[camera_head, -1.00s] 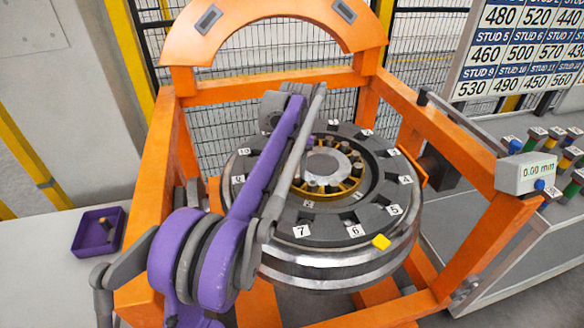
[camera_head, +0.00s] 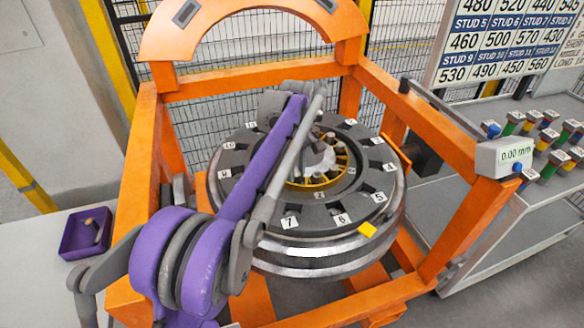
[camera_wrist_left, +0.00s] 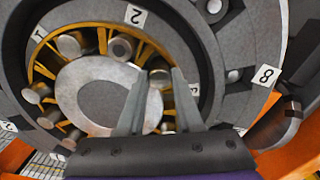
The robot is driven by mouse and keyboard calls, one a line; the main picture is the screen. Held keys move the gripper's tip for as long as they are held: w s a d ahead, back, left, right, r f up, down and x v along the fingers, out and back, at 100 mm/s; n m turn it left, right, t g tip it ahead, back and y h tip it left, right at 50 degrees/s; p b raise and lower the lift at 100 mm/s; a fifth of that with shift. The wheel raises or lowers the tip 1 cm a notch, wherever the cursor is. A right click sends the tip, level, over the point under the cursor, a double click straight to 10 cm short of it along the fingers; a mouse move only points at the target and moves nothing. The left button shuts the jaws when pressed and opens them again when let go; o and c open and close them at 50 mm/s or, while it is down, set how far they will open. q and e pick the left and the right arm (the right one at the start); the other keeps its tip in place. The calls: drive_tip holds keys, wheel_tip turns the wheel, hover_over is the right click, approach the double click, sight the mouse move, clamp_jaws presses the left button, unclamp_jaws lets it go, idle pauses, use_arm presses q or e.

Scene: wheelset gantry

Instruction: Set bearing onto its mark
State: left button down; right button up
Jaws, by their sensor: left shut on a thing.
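The bearing (camera_head: 318,184), a yellow cage with several metal rollers around a pale disc, lies in the middle of the grey wheel (camera_head: 300,255). It also shows in the left wrist view (camera_wrist_left: 90,92), with number tags 1, 2 and 3 around it. My left gripper (camera_wrist_left: 160,72) reaches down onto the bearing near the disc's edge and is shut on part of it; which part sits between the fingers is not clear. In the head view my left arm hides the wheel's left part. A yellow marker (camera_head: 367,230) sits on the wheel's front rim. My right gripper is not in view.
An orange gantry frame (camera_head: 445,250) surrounds the wheel, with an arch above. A purple tray (camera_head: 86,233) stands at far left.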

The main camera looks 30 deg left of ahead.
use_arm(q)
drive_tip(key=shift+w+d+n, duration=0.1)
drive_tip(key=shift+d+n, duration=0.3)
drive_tip(key=shift+d, duration=0.1)
idle(0.3)
drive_tip(key=c, duration=0.6)
unclamp_jaws()
drive_tip(key=shift+d, duration=0.1)
drive_tip(key=shift+o, duration=0.2)
wheel_tip(320, 180, up, 11)
drive_tip(key=p, duration=0.1)
drive_tip(key=shift+f, duration=0.2)
